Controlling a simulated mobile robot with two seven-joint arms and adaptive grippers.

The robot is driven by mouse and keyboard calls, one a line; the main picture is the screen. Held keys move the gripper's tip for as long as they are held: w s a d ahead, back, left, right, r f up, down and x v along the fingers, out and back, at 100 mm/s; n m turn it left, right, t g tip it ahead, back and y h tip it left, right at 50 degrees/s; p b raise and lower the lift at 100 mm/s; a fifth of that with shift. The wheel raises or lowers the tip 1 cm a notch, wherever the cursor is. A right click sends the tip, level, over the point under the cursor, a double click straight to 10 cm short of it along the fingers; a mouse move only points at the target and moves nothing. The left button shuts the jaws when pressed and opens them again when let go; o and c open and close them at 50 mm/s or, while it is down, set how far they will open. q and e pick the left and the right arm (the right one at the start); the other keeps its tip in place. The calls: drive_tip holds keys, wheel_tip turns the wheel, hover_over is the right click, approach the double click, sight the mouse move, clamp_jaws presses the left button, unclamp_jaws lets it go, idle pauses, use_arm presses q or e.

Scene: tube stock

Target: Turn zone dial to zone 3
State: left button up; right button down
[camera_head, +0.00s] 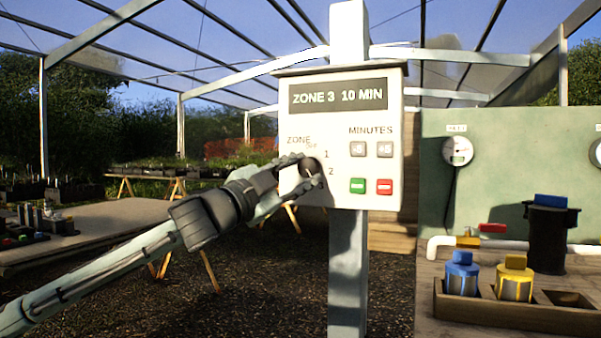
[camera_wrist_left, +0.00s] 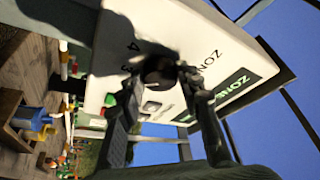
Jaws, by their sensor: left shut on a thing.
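The control box (camera_head: 345,150) is mounted on a grey post, and its display (camera_head: 338,95) reads "ZONE 3 10 MIN". My left gripper (camera_head: 313,170) is shut on the dial, one finger above and one below. In the left wrist view the dial (camera_wrist_left: 159,71) sits between the two fingertips (camera_wrist_left: 160,78), and a number 4 shows near it. The dial's pointer is hidden. My right gripper is in neither view.
Green (camera_head: 357,186) and red (camera_head: 384,187) buttons and two grey minutes buttons (camera_head: 371,149) sit right of the dial. At right, a bench holds a wooden rack (camera_head: 515,317) with blue and yellow filters, a black canister (camera_head: 548,238) and a white pipe (camera_head: 580,247).

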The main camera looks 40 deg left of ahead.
use_arm(q)
drive_tip(key=o, duration=1.2)
drive_tip(key=shift+c, duration=0.2)
drive_tip(key=shift+s+f, duration=0.35)
drive_tip(key=shift+s, duration=0.2)
drive_tip(key=v, duration=1)
drive_tip(key=shift+s, duration=0.4)
drive_tip(key=shift+r, duration=0.1)
